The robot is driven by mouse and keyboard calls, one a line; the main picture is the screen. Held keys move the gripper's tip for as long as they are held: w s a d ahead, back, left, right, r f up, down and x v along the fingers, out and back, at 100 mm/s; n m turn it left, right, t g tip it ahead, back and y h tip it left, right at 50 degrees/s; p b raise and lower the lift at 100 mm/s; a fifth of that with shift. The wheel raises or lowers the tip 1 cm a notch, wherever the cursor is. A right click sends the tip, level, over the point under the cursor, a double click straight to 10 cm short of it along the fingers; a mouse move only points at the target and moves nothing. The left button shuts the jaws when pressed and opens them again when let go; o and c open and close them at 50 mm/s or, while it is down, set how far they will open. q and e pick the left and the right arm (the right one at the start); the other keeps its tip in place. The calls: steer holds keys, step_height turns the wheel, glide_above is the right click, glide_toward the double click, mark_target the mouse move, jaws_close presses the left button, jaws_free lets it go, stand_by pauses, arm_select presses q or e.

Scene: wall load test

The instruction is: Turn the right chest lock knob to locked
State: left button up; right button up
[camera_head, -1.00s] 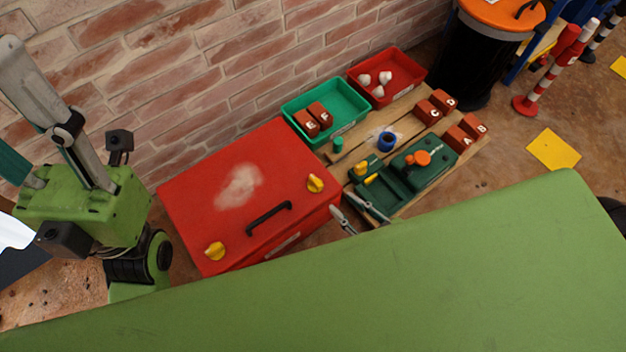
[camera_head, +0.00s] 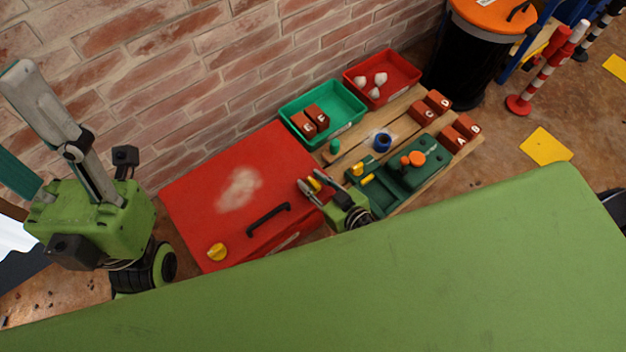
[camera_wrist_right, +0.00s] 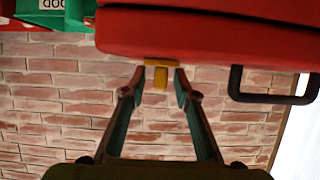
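The red chest (camera_head: 195,195) stands against the brick wall, with a black handle (camera_head: 268,217) on its front edge. A yellow left knob (camera_head: 217,252) sits near its left front corner. The right knob (camera_head: 316,183), also yellow, is at the right end, partly hidden by my right gripper (camera_head: 311,187).
A wooden pallet (camera_head: 405,103) right of the chest carries a green fixture (camera_head: 415,172), lettered red blocks (camera_head: 430,106) and a blue ring (camera_head: 382,142). Green (camera_head: 345,98) and red (camera_head: 408,72) bins stand behind. A large green surface (camera_head: 400,270) fills the foreground.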

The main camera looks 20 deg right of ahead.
steer(key=shift+w, duration=0.1)
jaws_close()
